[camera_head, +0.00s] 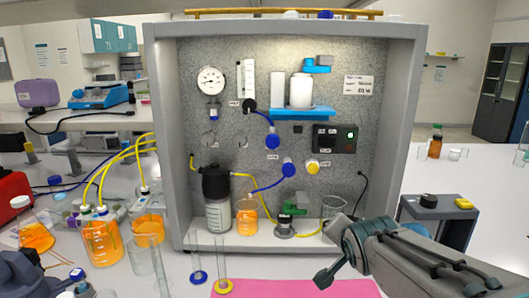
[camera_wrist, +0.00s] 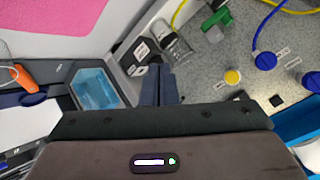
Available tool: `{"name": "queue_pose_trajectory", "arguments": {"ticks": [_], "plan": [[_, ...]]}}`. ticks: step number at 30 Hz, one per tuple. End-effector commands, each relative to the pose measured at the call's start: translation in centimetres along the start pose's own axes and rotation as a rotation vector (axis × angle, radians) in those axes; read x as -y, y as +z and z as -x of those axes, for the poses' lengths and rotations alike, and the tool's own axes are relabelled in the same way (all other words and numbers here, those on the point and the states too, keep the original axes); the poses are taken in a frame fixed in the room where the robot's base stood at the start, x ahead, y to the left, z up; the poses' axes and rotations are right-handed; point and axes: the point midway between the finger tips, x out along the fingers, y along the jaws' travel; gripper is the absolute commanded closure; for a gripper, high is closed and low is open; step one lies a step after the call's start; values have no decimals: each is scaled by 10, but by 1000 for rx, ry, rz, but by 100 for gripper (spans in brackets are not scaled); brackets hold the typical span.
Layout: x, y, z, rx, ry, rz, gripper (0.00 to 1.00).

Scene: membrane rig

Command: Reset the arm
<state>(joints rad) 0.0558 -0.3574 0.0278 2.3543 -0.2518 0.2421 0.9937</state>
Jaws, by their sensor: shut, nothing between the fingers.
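My arm reaches in from the lower right in the head view, in front of the right side of the membrane rig (camera_head: 404,120). My gripper (camera_wrist: 158,70) shows in the wrist view with its two dark fingers together, shut and empty. The fingertips are seen against the rig's lower area, near a labelled dark block and a clear glass vessel (camera_wrist: 172,42); I cannot tell the distance. The rig holds a gauge (camera_head: 211,80), a blue shelf with a white container (camera_head: 301,90), blue valves (camera_head: 272,142), a yellow knob (camera_head: 313,167) and a green-handled valve (camera_head: 295,202).
A dark-capped bottle (camera_head: 217,200) and an orange-filled vessel (camera_head: 247,215) stand inside the rig. Glass cylinders stand in front at left, near a pink mat (camera_head: 290,288). Orange flasks (camera_head: 102,240) with yellow tubes crowd the left bench. A grey box (camera_head: 438,212) stands at right.

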Motion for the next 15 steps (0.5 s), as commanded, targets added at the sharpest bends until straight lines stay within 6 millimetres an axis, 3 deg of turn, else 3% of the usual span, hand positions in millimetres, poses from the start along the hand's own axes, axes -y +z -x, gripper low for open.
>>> {"name": "queue_pose_trajectory", "arguments": {"ticks": [9, 15], "plan": [[-74, 88, 45, 403, 197, 500, 100], [-97, 124, 71, 605, 188, 693, 100]]}}
